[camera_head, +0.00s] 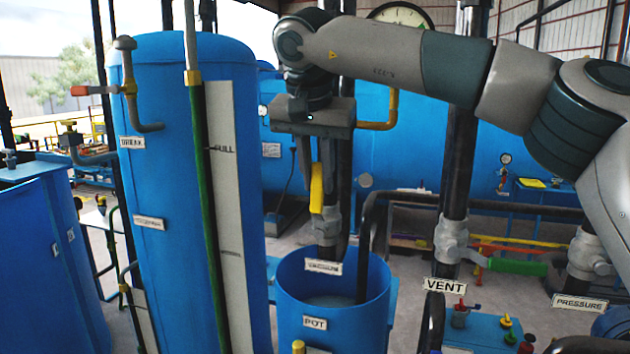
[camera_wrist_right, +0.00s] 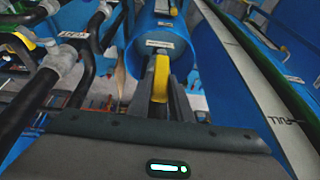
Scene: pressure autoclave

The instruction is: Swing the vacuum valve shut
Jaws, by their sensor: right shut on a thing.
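The vacuum valve has a yellow lever (camera_head: 317,190), standing roughly upright, and a grey body (camera_head: 326,224) on a pipe above the blue pot. A sign reading VACUUM (camera_head: 323,266) is just below it. My right gripper (camera_head: 316,170) reaches down from above, its two fingers on either side of the lever's upper part. In the right wrist view the yellow lever (camera_wrist_right: 160,78) sits between the fingers (camera_wrist_right: 161,92), which are shut on it. The fingers partly hide the lever's upper end. My left gripper is not in view.
The blue pot (camera_head: 290,297) stands below the valve. A tall blue tank (camera_head: 165,220) with a green pipe (camera_head: 205,200) is close on the left. To the right are the vent valve's green lever (camera_head: 517,267) and the VENT sign (camera_head: 444,286). Dark pipes run beside the pot.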

